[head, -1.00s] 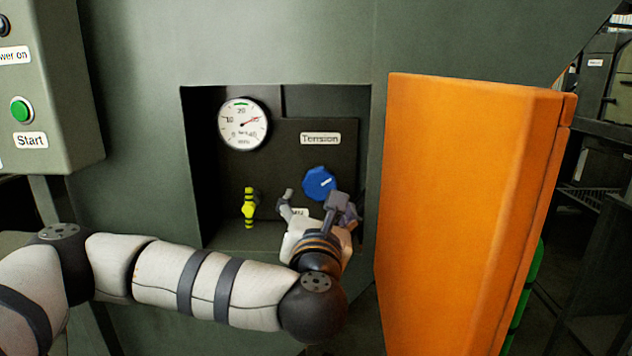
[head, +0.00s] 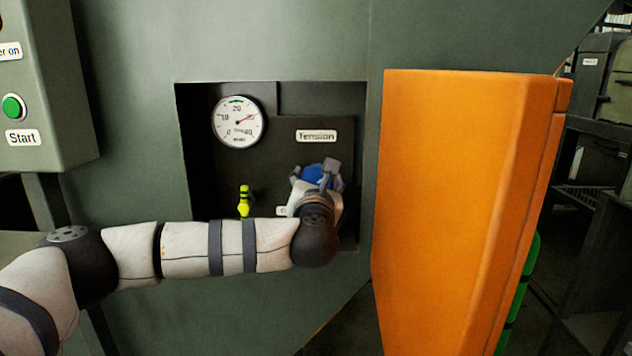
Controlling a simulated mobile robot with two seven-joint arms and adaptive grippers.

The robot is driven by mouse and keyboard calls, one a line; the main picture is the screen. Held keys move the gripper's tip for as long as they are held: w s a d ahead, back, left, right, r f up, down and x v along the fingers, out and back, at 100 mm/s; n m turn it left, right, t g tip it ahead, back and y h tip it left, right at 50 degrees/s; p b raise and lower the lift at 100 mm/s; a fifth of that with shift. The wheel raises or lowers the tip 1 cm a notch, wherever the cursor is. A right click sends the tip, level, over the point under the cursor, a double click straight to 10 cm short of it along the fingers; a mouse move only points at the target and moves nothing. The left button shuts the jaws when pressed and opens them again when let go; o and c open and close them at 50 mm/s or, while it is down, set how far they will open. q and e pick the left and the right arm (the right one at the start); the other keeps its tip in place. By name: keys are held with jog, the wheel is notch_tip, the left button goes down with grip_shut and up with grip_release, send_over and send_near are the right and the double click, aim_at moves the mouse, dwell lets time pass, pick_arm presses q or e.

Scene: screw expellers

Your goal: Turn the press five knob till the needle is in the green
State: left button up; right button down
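The round white gauge (head: 238,121) hangs in the upper left of the dark recess. Its red needle points right and slightly up, clear of the short green band at the top of the dial. The blue knob (head: 314,172) sits below the "Tension" label and is partly hidden by my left gripper (head: 314,174). The gripper's fingers reach up to the knob, one at its left side and one in front of its right part. I cannot tell whether they press on it. My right gripper is not in view.
A yellow-and-black handle (head: 244,201) stands in the recess left of my gripper. An open orange door (head: 455,200) sticks out close on the right. A grey box with a green Start button (head: 13,107) is at the left.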

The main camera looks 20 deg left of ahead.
pick_arm(q)
jog(key=shift+c, duration=0.9)
jog(key=shift+r, duration=0.1)
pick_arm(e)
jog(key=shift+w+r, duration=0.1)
pick_arm(q)
jog(key=shift+r+m+p, duration=0.2)
jog(key=shift+m+p, duration=0.25)
jog(key=shift+m, duration=0.45)
jog(key=shift+m+p, duration=0.35)
jog(key=shift+m, duration=0.45)
jog(key=shift+m+p, duration=0.4)
jog(key=shift+m, duration=0.8)
jog(key=shift+f+m+p, duration=0.2)
jog(key=shift+m+p, duration=0.2)
jog(key=shift+m, duration=1.1)
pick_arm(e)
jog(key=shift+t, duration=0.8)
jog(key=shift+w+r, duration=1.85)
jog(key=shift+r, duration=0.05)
pick_arm(q)
jog(key=shift+f, duration=0.1)
